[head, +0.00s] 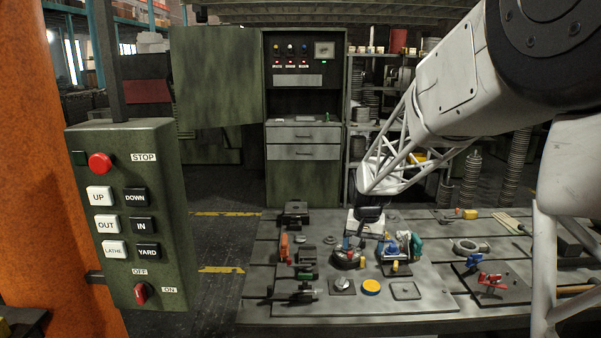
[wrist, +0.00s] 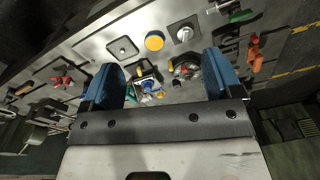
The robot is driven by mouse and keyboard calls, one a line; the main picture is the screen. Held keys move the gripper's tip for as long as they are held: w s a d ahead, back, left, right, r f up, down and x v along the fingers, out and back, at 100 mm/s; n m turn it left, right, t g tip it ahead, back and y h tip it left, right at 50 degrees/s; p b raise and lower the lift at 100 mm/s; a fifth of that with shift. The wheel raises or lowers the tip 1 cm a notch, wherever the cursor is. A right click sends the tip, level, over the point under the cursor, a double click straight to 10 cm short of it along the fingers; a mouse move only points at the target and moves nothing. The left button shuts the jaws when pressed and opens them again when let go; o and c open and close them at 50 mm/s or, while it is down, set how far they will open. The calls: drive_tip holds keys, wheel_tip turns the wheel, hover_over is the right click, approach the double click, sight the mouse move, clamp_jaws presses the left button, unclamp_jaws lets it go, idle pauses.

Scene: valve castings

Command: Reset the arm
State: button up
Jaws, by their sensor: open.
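My arm reaches in from the right in the head view, with my gripper (head: 364,243) low over the middle of the metal work table (head: 335,308). In the wrist view my gripper (wrist: 163,74) has its two blue fingers spread wide apart, with nothing held between them. Beyond the fingers, a blue-and-white casting (wrist: 147,80) lies near the left finger, and a dark round part (wrist: 184,69) lies near the right finger. The exact height of the fingertips above the table is hard to tell.
A yellow disc (head: 371,287), a square plate (head: 404,290), a metal ring (head: 470,247) and a red valve part (head: 491,280) on a dark plate lie on the table. Tools lie along its left side. A green control box (head: 125,215) hangs at the left; a cabinet (head: 304,130) stands behind.

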drive_tip(key=s+r+n, duration=0.1)
drive_tip(key=s+r, duration=0.3)
drive_tip(key=s, duration=0.6)
drive_tip(key=s+r, duration=0.5)
drive_tip(key=s, duration=0.4)
drive_tip(key=s+d+f+n+t, duration=0.1)
drive_tip(key=s, duration=2)
drive_tip(key=shift+d+n+t, duration=0.2)
drive_tip(key=shift+n+t, duration=0.1)
drive_tip(key=shift+s, duration=0.1)
